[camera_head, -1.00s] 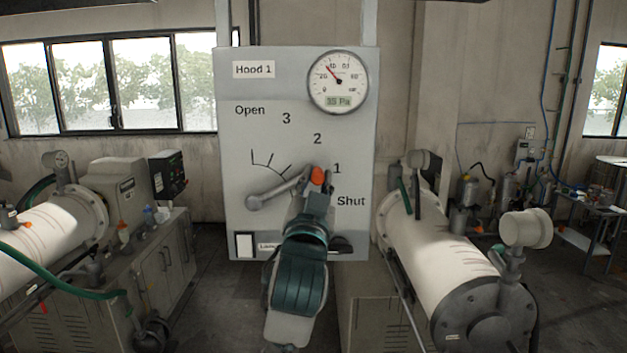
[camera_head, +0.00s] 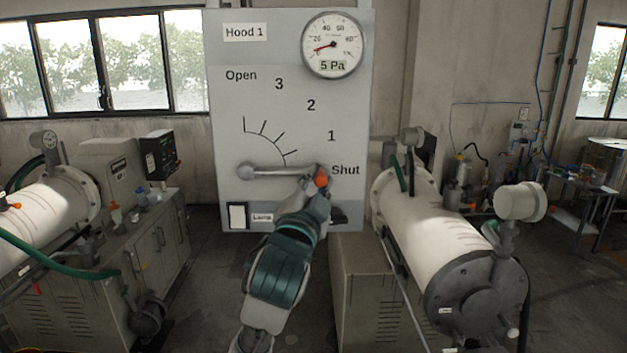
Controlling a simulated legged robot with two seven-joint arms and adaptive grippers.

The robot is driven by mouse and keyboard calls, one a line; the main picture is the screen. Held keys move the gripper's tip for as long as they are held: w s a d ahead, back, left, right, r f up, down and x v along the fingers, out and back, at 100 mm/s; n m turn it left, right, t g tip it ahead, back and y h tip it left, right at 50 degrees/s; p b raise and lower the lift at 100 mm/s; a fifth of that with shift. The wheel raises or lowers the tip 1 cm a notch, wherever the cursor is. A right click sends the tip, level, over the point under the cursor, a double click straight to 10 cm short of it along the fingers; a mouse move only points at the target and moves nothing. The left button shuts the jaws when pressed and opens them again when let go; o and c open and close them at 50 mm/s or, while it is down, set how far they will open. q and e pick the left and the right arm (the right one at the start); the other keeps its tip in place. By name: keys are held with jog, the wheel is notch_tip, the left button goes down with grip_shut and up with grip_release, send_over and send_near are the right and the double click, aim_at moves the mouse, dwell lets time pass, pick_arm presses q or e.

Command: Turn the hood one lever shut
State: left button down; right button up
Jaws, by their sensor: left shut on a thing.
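The Hood 1 panel (camera_head: 232,140) stands upright in the middle of the view. Its grey lever (camera_head: 275,171) runs from a pivot at the left to an orange-red knob (camera_head: 321,180) at the right. The lever lies nearly level and its knob end is beside the word Shut. My left gripper (camera_head: 316,182) is at the knob end and shut on the lever; its fingers are partly hidden. The round gauge (camera_head: 333,45) at the panel's top right reads 5 Pa. My right gripper is not in view.
A white lamp switch (camera_head: 237,215) and a black knob (camera_head: 345,217) sit at the panel's bottom. White mill cylinders stand at the left (camera_head: 45,210) and right (camera_head: 440,230). Open floor shows on both sides of the panel's foot.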

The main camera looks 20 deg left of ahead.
pick_arm(q)
jog(key=shift+d, duration=0.2)
jog(key=c, duration=1.1)
grip_release()
jog(key=shift+s, duration=0.1)
jog(key=shift+o, duration=0.7)
jog(key=shift+d, duration=0.15)
jog(key=shift+s+d, duration=0.1)
jog(key=shift+d, duration=0.2)
jog(key=v, duration=1.1)
jog(key=shift+s+d, duration=0.15)
jog(key=shift+s, duration=0.25)
jog(key=shift+f, duration=0.15)
